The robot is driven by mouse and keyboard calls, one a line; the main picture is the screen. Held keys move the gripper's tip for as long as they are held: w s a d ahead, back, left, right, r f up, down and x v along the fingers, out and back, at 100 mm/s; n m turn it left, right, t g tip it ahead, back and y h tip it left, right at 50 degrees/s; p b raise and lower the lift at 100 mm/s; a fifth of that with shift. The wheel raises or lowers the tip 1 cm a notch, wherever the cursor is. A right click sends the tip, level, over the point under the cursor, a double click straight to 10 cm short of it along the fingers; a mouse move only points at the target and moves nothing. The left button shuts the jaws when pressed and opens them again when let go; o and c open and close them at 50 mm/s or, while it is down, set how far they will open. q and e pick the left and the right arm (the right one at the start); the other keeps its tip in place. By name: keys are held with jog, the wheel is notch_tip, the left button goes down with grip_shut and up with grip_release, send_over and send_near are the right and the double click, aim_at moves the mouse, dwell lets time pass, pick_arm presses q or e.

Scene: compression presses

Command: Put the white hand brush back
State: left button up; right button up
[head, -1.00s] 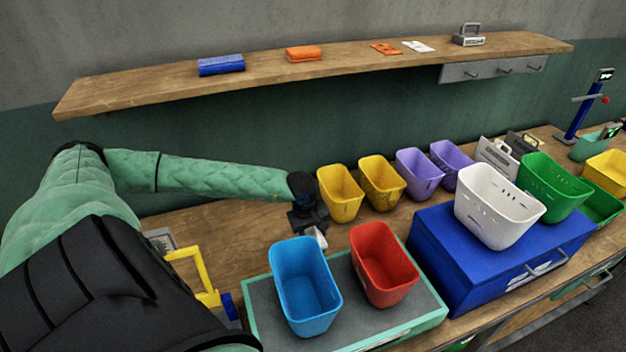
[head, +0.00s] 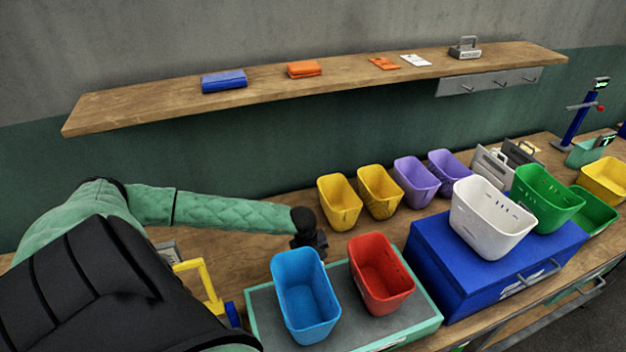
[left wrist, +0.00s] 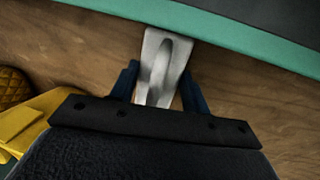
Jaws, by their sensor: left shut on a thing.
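My left gripper (head: 312,250) is low over the bench, just behind the blue bin. In the left wrist view its two dark fingers (left wrist: 160,88) are shut on the white hand brush (left wrist: 158,65), of which a pale, slotted part shows. The brush lies between the fingers and reaches toward the teal edge of the platform. In the head view the brush is hidden behind the blue bin and the gripper. My right gripper is not in view.
A blue bin (head: 303,300) and a red bin (head: 380,275) stand on a teal-edged platform (head: 430,309) in front of the gripper. Several bins line the bench. A shelf (head: 150,108) with a grey hook rail (head: 490,83) runs above. A yellow frame (head: 205,285) stands at left.

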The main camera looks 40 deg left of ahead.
pick_arm(q)
jog(key=shift+f, duration=0.1)
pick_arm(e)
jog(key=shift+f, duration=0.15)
pick_arm(q)
jog(key=o, duration=1)
jog(key=shift+o, duration=0.2)
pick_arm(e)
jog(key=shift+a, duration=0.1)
pick_arm(q)
jog(key=shift+r, duration=0.2)
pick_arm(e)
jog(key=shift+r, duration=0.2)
pick_arm(q)
jog(key=shift+a+r+b, duration=0.1)
jog(key=shift+r+b, duration=0.3)
jog(key=shift+b, duration=0.15)
jog(key=shift+s+a+r+b, duration=0.1)
jog(key=shift+s+r+b, duration=0.1)
jog(key=shift+r+b, duration=0.65)
notch_tip(320, 180, up, 9)
jog(key=s+b, duration=0.1)
jog(key=b, duration=0.3)
jog(key=shift+s+a, duration=0.25)
jog(key=shift+a, duration=0.05)
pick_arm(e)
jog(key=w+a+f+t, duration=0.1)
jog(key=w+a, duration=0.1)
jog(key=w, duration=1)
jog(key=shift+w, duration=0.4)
